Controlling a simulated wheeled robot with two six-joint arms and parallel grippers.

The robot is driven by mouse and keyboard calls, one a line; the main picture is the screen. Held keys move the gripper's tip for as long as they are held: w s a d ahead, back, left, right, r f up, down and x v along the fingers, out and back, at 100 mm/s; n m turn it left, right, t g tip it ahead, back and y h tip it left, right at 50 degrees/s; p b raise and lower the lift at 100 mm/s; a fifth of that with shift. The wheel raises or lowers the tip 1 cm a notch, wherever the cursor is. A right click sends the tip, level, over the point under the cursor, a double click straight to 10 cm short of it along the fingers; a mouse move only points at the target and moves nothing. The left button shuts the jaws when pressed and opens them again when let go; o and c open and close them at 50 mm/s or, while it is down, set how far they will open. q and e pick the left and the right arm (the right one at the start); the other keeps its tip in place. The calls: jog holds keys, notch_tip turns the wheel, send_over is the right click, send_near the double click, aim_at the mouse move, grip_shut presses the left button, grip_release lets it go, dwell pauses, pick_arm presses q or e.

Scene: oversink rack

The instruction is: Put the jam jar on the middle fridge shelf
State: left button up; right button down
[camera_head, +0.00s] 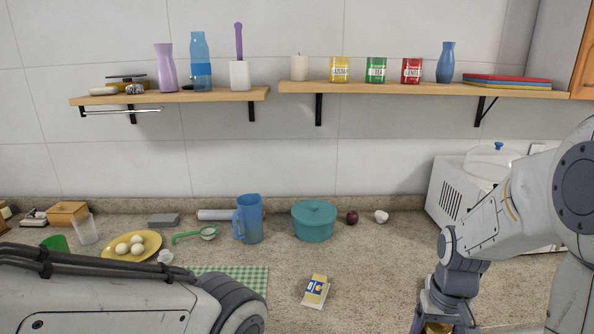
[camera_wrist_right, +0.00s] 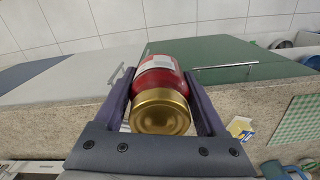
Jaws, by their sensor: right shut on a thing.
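The jam jar (camera_wrist_right: 159,72) is red with a pale label and a gold lid, and fills the middle of the right wrist view. My right gripper (camera_wrist_right: 160,84) is shut on it, one purple-grey finger on each side of the jar, lid facing the camera. In the head view a bit of the gold lid (camera_head: 438,327) shows at the bottom edge, by my right gripper (camera_head: 440,315). My left arm crosses the lower left, but its gripper is out of frame. I cannot see a fridge shelf in either view.
The counter holds a teal pot (camera_head: 314,221), a blue jug (camera_head: 249,220), a yellow plate (camera_head: 113,254) with eggs, and a yellow packet (camera_head: 316,290). A white microwave (camera_head: 455,195) stands at the right. A green cabinet front (camera_wrist_right: 215,58) shows behind the jar. Counter right of the packet is clear.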

jog(key=shift+f, duration=0.5)
jog(key=w+a+f+n, duration=0.1)
jog(key=a+f, duration=0.2)
jog(key=f, duration=0.4)
jog(key=w+a+f+n, duration=0.1)
jog(key=w+a+f, duration=0.1)
jog(key=f, duration=0.5)
jog(key=shift+w+a+f, duration=0.15)
jog(key=shift+w+a, duration=0.05)
jog(key=shift+a, duration=0.55)
jog(key=shift+d, duration=0.1)
